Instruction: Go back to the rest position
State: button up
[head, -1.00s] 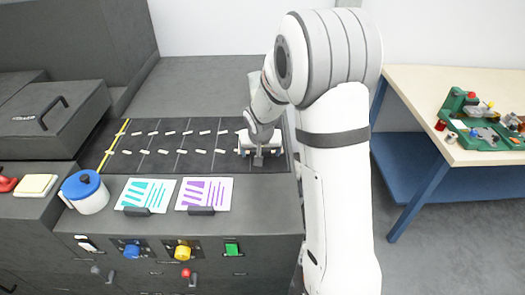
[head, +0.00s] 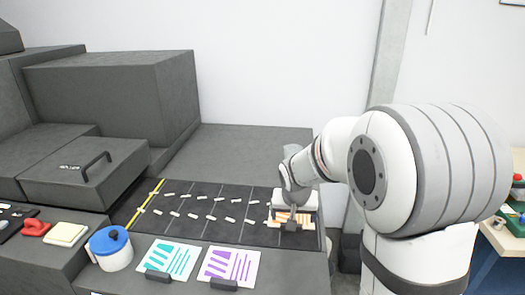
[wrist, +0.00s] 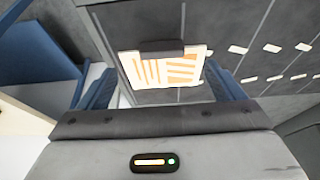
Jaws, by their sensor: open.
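My gripper (head: 292,208) is at the right end of the dark marked bed in the head view. In the wrist view, its two blue fingers stand wide apart with nothing shut between them. An orange-striped card (head: 304,220) lies on the bed by my gripper, partly hidden by it in the head view. The card also shows in the wrist view (wrist: 150,70), framed between the fingers, with a dark clip on its edge. How far it is from the fingertips I cannot tell.
A teal-striped card (head: 170,258) and a purple-striped card (head: 231,264) lie at the front of the machine. A white pot with a blue lid (head: 110,247) stands left of them. A dark handled lid (head: 85,172) is farther left. A workbench (head: 505,238) is at the right edge.

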jog(key=s+d+r+n, duration=0.1)
jog(key=s+r, duration=0.2)
jog(key=s, duration=1)
jog(key=s+r+n+g, duration=0.1)
jog(key=s+r, duration=0.3)
jog(key=s, duration=0.8)
jog(key=shift+s+d+r+y, duration=0.15)
jog(key=shift+s+d+y, duration=0.2)
jog(key=shift+s+y, duration=0.05)
